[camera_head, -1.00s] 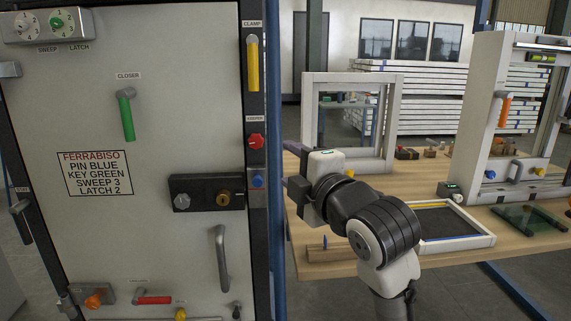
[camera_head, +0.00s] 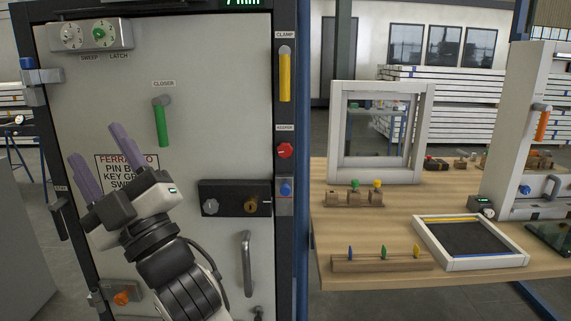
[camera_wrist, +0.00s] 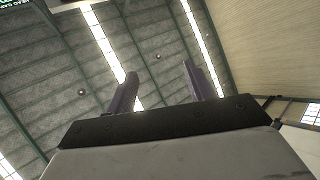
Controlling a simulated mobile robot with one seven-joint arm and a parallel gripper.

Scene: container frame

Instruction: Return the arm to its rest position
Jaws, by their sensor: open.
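My gripper (camera_head: 100,155) is raised in front of the left part of the grey door panel (camera_head: 205,120). Its two purple fingers stand apart with nothing between them and point up and to the left. The gripper covers part of the printed label (camera_head: 140,160) on the panel. In the wrist view the open fingers (camera_wrist: 160,88) point up at the hall roof (camera_wrist: 160,45), with empty space between them.
The panel carries a green closer lever (camera_head: 160,122), a lock block (camera_head: 234,198) and a grey handle (camera_head: 246,262). To the right, a wooden table (camera_head: 390,215) holds a white window frame (camera_head: 422,130), a peg rack (camera_head: 382,262) and a dark tray (camera_head: 520,260).

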